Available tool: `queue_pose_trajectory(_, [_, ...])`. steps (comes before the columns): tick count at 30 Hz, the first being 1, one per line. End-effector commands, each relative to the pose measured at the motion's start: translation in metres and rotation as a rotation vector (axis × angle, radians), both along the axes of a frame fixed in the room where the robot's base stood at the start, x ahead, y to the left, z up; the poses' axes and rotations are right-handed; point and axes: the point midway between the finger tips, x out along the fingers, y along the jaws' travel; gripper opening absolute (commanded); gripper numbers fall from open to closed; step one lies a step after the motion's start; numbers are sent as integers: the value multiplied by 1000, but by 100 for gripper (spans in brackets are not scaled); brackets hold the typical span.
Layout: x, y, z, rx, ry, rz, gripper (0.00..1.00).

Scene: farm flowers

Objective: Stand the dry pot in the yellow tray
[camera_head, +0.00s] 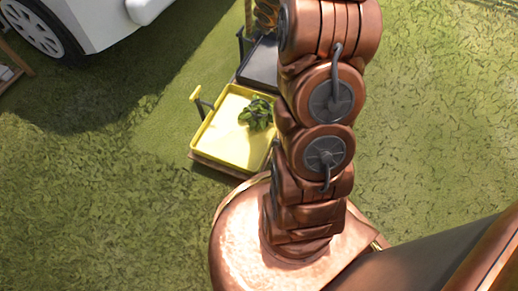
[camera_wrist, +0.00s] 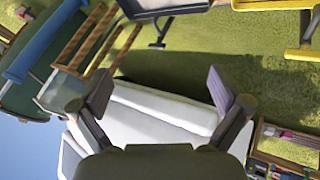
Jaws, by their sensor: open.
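The yellow tray (camera_head: 212,146) sits low on a stand near the middle of the head view, left of my arm. A leafy green plant (camera_head: 257,113) stands in its right part; its pot is hidden under the leaves, so I cannot tell whether it is dry. An edge of the yellow tray (camera_wrist: 272,4) shows at the top right of the wrist view. My gripper (camera_wrist: 160,87) is open, with its two fingers wide apart and nothing held between them. In the head view I cannot make out the gripper.
A dark grey tray (camera_head: 261,64) stands just behind the yellow one, partly hidden by my arm. A white vehicle (camera_head: 100,22) is at the upper left; its white body (camera_wrist: 150,120) lies behind my fingers. Wooden bars (camera_wrist: 90,40) are at left. Grass is open at right.

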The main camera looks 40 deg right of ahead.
Motion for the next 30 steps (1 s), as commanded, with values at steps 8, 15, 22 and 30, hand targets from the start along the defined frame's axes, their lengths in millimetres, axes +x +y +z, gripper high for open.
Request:
queue_pose_trajectory(8, [-55, 60, 34, 24, 128, -111, 100])
queue_pose_trajectory(15, [-119, 118, 51, 78, 257, -189, 100])
queue_pose_trajectory(22, [-193, 180, 63, 149, 399, -241, 100])
queue_pose_trajectory(30, [-288, 253, 75, 252, 581, -266, 100])
